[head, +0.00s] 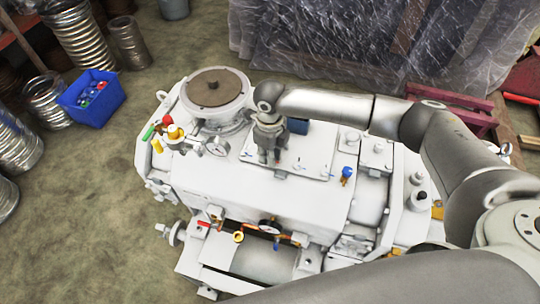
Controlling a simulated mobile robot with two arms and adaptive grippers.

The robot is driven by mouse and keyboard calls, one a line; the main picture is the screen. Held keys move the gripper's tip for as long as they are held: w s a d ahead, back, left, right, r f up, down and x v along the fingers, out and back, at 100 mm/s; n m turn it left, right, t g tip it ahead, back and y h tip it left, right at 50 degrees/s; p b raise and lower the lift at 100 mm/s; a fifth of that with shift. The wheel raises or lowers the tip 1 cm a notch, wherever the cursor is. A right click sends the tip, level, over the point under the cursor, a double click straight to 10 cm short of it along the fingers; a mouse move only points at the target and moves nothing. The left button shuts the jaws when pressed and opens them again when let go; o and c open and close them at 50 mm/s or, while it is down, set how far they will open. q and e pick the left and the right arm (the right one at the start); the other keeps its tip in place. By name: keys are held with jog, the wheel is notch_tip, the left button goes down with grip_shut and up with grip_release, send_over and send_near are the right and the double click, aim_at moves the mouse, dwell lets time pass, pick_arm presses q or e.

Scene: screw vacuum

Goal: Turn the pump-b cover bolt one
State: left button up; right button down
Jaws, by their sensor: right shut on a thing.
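The white pump (240,195) fills the middle of the head view, with a flat rectangular cover plate (310,160) on its top. My right gripper (271,162) points down at the left part of this cover. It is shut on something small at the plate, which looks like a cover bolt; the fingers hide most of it. Other small bolts sit along the plate's edges, such as one near its front right corner (325,174). My left gripper is not in view.
A blue fitting (346,173) stands to the right. A blue bin (92,98) and metal hoses (75,35) are on the floor at left.

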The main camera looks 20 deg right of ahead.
jog(key=shift+s+f+n, duration=0.3)
jog(key=shift+n, duration=0.2)
jog(key=c, duration=1.3)
grip_release()
jog(key=shift+w, duration=0.1)
jog(key=shift+c, duration=0.2)
jog(key=shift+w+r, duration=0.1)
jog(key=shift+w+r, duration=0.15)
jog(key=shift+r, duration=0.2)
notch_tip(320, 180, up, 11)
jog(key=shift+r, duration=0.15)
